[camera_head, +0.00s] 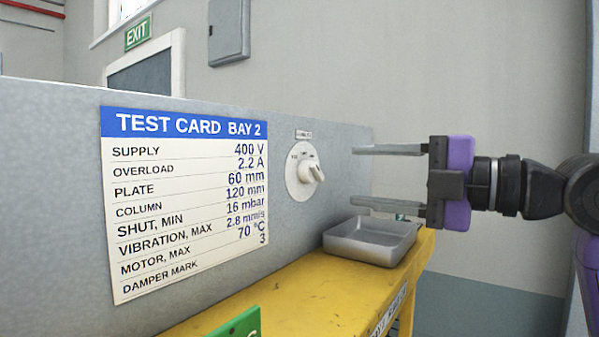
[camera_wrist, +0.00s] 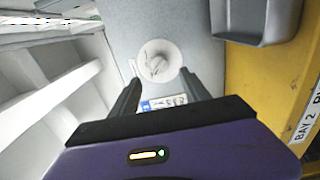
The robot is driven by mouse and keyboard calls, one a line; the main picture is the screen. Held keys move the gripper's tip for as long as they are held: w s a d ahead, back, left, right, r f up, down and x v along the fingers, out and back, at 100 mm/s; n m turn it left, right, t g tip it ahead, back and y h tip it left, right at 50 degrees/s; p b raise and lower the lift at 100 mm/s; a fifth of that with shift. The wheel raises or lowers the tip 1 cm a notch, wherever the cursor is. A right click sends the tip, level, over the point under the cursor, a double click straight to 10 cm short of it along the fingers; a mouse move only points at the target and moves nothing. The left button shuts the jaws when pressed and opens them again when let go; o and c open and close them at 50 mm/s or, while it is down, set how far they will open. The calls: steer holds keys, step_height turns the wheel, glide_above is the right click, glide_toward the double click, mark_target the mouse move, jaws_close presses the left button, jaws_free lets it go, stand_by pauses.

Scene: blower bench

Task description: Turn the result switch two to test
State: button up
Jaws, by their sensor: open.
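The result switch (camera_head: 311,172) is a white round dial with a raised knob on the grey panel (camera_head: 330,140), right of the test card. Its small markings and the label above it are too small to read. In the wrist view the switch (camera_wrist: 158,61) lies ahead, between and beyond my fingertips. My gripper (camera_head: 388,177) is open and empty, to the right of the switch, its two fingers one above the other and pointing at the panel. The fingers appear apart from the knob. The gripper also shows in the wrist view (camera_wrist: 163,92).
A grey metal tray (camera_head: 372,256) sits on the yellow bench (camera_head: 310,300) below my gripper. The test card (camera_head: 185,200) is on the panel at left. A green object (camera_head: 237,325) is at the bottom edge. White shelf-like structures (camera_wrist: 45,75) stand left in the wrist view.

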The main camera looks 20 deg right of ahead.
mark_target(320, 173)
steer(key=p+x, duration=0.2)
steer(key=x, duration=0.4)
steer(key=shift+w+a+r, duration=0.15)
steer(key=shift+w+a, duration=0.1)
steer(key=shift+w+a+p, duration=0.35)
steer(key=shift+w+p, duration=0.05)
steer(key=shift+w, duration=0.15)
jaws_close()
